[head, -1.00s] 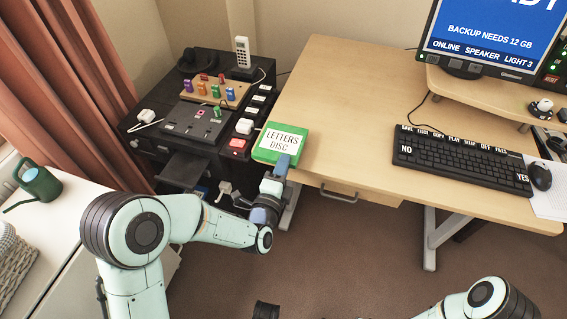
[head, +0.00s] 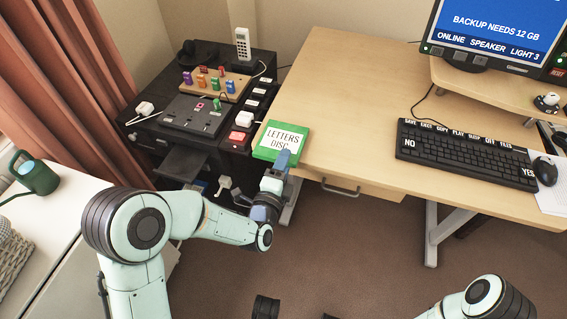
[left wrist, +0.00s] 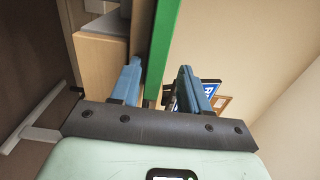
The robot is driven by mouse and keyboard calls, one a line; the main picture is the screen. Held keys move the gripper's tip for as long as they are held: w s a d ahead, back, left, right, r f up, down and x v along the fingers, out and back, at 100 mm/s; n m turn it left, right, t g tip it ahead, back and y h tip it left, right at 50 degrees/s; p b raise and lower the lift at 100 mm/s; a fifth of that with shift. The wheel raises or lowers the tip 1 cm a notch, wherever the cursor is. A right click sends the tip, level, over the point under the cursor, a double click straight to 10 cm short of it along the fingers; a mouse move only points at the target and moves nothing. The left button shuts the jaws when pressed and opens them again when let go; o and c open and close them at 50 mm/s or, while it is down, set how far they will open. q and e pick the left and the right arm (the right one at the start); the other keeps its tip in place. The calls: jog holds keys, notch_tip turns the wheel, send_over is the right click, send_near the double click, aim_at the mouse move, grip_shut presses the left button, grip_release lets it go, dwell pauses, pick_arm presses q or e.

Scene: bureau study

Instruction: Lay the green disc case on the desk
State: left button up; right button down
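The green disc case (head: 261,152), with a white label reading LETTERS DISC, is at the desk's left front corner, label up. It seems to lie flat on the desk (head: 335,110). My left gripper (head: 283,160) reaches it from the front, with one blue finger over its front edge. In the left wrist view the case's green edge (left wrist: 163,45) runs between the two fingers (left wrist: 158,85). A gap shows between the case and the right-hand finger, so the gripper looks open around it.
A black cabinet (head: 150,125) with a grey panel, coloured plugs and a phone (head: 242,45) stands left of the desk. A keyboard (head: 467,155), mouse (head: 545,170) and monitor (head: 500,30) are to the right. The desk's middle is clear.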

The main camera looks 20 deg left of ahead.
dwell(0.4)
pick_arm(q)
jog(key=o, duration=0.6)
jog(key=shift+c, duration=0.2)
jog(key=shift+s, duration=0.15)
jog(key=s+p, duration=0.1)
jog(key=s, duration=0.7)
jog(key=shift+s+a, duration=0.15)
jog(key=shift+s, duration=0.25)
dwell(0.5)
